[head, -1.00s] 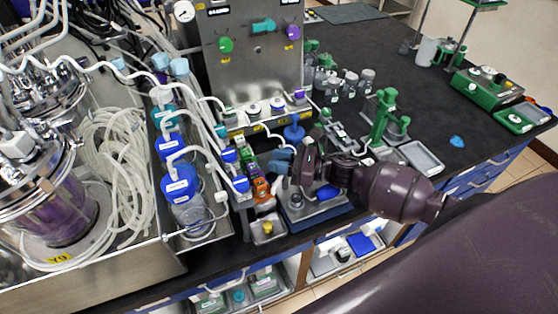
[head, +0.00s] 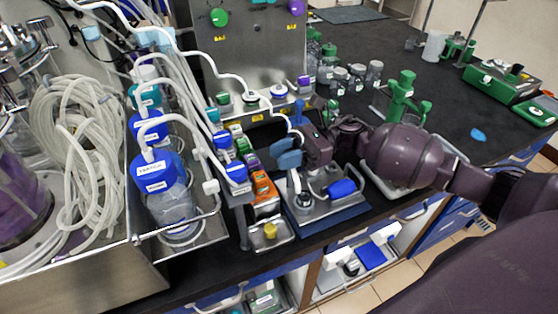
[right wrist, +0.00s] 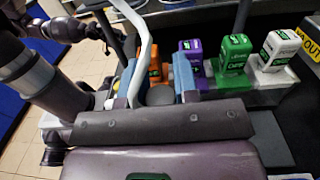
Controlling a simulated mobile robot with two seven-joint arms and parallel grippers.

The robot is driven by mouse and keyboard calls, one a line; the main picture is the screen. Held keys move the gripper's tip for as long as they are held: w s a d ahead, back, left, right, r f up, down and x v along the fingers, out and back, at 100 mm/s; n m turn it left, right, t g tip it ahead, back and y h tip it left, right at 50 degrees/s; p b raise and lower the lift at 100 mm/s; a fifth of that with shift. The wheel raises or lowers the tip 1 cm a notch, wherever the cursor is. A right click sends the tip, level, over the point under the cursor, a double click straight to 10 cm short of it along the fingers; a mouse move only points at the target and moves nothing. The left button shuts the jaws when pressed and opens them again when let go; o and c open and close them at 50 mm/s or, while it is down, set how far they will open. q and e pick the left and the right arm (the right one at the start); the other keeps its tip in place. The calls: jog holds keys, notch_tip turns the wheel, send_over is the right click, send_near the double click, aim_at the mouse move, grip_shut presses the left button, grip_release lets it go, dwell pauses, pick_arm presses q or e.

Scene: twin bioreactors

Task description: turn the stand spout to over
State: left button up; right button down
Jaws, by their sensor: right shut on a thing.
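The stand has a blue base (head: 325,219), a metal deck and a blue handle (head: 341,188). It stands near the bench's front edge in the head view. My right gripper (head: 288,158) is above the stand's left part, with its blue finger pads close together. In the right wrist view, the white curved spout (right wrist: 147,52) passes between the two blue pads of my right gripper (right wrist: 159,85). The gripper is shut on it; the exact contact is partly hidden. The spout's outlet end is hidden by the gripper. My left gripper does not show in the head view.
A small metal tray (head: 270,238) with a yellow item sits left of the stand. Blue-capped bottles (head: 160,185) with tubes stand further left. Orange, purple and green blocks (right wrist: 235,52) line up behind. A green stand (head: 400,95) is right of my gripper.

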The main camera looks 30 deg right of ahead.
jog(key=shift+f+n+g+b, duration=0.3)
jog(key=shift+f+g+b, duration=0.1)
jog(key=shift+f+g, duration=0.1)
pick_arm(q)
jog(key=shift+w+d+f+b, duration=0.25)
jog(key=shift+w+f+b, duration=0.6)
jog(key=shift+b, duration=0.25)
pick_arm(e)
jog(key=n+g, duration=0.1)
jog(key=g, duration=0.2)
jog(key=shift+s+r+n, duration=0.15)
jog(key=shift+r+n, duration=0.15)
jog(key=shift+n, duration=0.1)
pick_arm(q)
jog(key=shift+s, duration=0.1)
pick_arm(e)
jog(key=shift+r, duration=0.2)
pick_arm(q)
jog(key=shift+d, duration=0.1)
pick_arm(e)
jog(key=c, duration=0.9)
grip_release()
jog(key=shift+o, duration=0.2)
